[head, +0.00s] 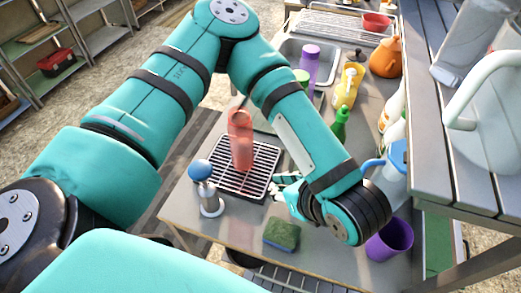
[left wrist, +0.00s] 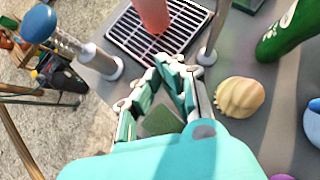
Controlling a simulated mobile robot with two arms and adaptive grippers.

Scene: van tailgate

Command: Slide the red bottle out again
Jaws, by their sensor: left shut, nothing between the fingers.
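The red bottle (head: 240,140) stands upright on a black-barred drip rack (head: 262,180) on the grey counter. Its lower part (left wrist: 153,14) shows at the top of the left wrist view, over the rack (left wrist: 125,40). My left gripper (head: 278,187) is low by the rack's right front corner, apart from the bottle. In the left wrist view its fingers (left wrist: 174,70) are shut and empty, pointing toward the rack. My forearm hides part of the counter right of the bottle. My right gripper is not in view.
A blue-knobbed metal stand (head: 207,188) is left of the rack. A green sponge (head: 281,235) and purple cup (head: 390,238) are near the front. A grey slatted shelf (head: 440,130) borders the right.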

